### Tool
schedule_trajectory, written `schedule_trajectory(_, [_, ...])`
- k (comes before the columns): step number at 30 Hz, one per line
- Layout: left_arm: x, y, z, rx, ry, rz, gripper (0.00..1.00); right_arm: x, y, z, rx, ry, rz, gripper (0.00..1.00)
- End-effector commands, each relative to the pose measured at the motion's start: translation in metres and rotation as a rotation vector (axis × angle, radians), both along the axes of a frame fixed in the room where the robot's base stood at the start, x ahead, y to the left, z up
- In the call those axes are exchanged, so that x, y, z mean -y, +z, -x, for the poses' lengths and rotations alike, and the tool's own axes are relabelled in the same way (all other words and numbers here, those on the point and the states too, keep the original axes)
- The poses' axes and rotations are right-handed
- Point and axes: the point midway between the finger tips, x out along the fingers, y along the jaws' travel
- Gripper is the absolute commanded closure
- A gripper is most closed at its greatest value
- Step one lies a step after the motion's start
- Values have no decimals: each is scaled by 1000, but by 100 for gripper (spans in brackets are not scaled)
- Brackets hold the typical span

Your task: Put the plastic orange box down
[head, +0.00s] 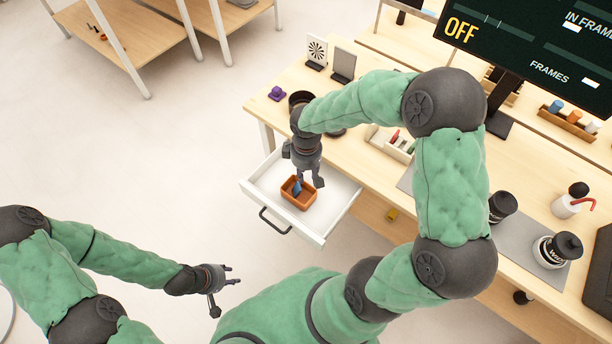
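The plastic orange box (299,204) is small and open-topped, with a blue item (296,187) inside. It appears inside the open white drawer (263,186), near its middle; whether it rests on the drawer floor is hard to tell. My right gripper (309,181) points down at the box's back edge, with its fingertips at or over the rim. Whether its fingers are closed on the box wall is not clear. My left gripper (237,275) is open and empty, over the floor to the lower left of the drawer.
The drawer has a dark handle (274,221) and sticks out from the wooden desk (380,196). On the desk are a dark round container (300,98), a purple item (277,93), a white tray (398,150) and dark jars (503,205). Free floor lies left of the drawer.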

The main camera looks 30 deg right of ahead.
Motion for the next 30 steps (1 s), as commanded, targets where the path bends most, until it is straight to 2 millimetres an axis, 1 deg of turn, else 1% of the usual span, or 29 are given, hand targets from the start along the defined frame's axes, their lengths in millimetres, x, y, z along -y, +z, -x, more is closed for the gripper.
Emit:
schedule_trajectory(1, [0,8,0,0,0,0,61,0,15,-1,4,1,1,68])
schedule_trajectory(3, [0,13,0,0,0,0,61,0,27,-1,2,2,0,68])
schedule_trajectory(6, [0,18,0,0,0,0,61,0,41,-1,3,1,0,68])
schedule_trajectory(9, [0,21,0,0,0,0,61,0,50,0,0,1,1,68])
schedule_trajectory(14, [0,23,0,0,0,0,61,0,57,0,0,1,0,68])
schedule_trajectory(30, [0,22,0,0,0,0,61,0,56,0,0,1,0,68])
